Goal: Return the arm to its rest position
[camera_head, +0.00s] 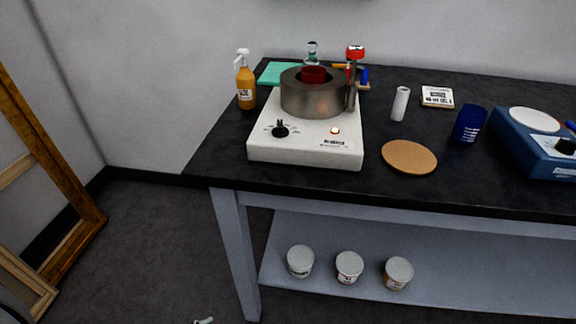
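Neither of my grippers shows in the head view, and no arm can be made out with certainty. A small pale shape is cut off by the bottom edge of the picture, and I cannot tell what it is. The black-topped bench (330,182) stands in front of me. On it is a white hot plate (305,150) with a metal ring-shaped vessel (312,98) on top. A dark red object (313,74) sits in the vessel's opening. A small lamp on the hot plate glows.
An orange spray bottle (246,87) stands left of the hot plate. A cork disc (409,157), a white cylinder (400,103), a dark blue cup (469,124) and a blue device (540,145) stand right. Tubs (349,267) sit on the lower shelf. Wooden frames (60,190) lean left.

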